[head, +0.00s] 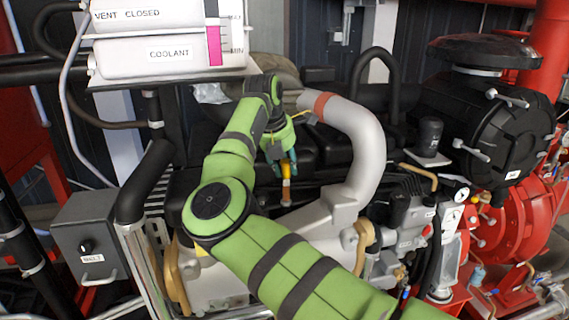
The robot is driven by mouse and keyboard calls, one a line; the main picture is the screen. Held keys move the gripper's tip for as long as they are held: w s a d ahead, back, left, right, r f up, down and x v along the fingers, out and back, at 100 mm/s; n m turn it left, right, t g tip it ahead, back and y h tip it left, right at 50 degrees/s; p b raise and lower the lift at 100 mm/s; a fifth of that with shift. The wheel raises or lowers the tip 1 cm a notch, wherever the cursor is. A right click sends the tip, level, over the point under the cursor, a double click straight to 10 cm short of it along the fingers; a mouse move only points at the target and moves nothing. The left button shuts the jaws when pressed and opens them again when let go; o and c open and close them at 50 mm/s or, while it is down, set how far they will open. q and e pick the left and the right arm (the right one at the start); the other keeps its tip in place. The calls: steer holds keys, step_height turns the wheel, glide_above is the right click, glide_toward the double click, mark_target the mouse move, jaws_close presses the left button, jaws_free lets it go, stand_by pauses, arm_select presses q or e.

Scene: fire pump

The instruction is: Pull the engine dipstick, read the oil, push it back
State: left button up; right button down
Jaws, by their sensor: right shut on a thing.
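My right arm, in green covering, reaches in from the lower right over the engine. My right gripper (287,162) points down at the engine's middle and is shut on the yellow handle of the dipstick (286,188). The yellow handle shows just below the fingers, with a pale part under it. Whether the dipstick is fully seated or partly raised I cannot tell. No oil mark is visible. My left gripper is not in view.
A white coolant tank (170,52) hangs at the upper left. A grey curved pipe (368,150) stands close right of the gripper. A black air filter housing (480,115) is at the right. A grey heater box (88,238) is at the lower left.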

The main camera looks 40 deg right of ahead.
mark_target(285, 190)
step_height(285, 190, down, 8)
steer(key=b, duration=0.5)
steer(key=shift+s+r, duration=0.15)
steer(key=shift+r, duration=0.1)
steer(key=c, duration=1.1)
jaws_free()
steer(key=shift+f, duration=0.1)
steer(key=shift+o, duration=0.2)
steer(key=shift+s, duration=0.1)
steer(key=shift+r, duration=0.2)
steer(key=shift+r, duration=0.15)
steer(key=v, duration=1.1)
steer(key=shift+a+r, duration=0.2)
steer(key=shift+r, duration=0.05)
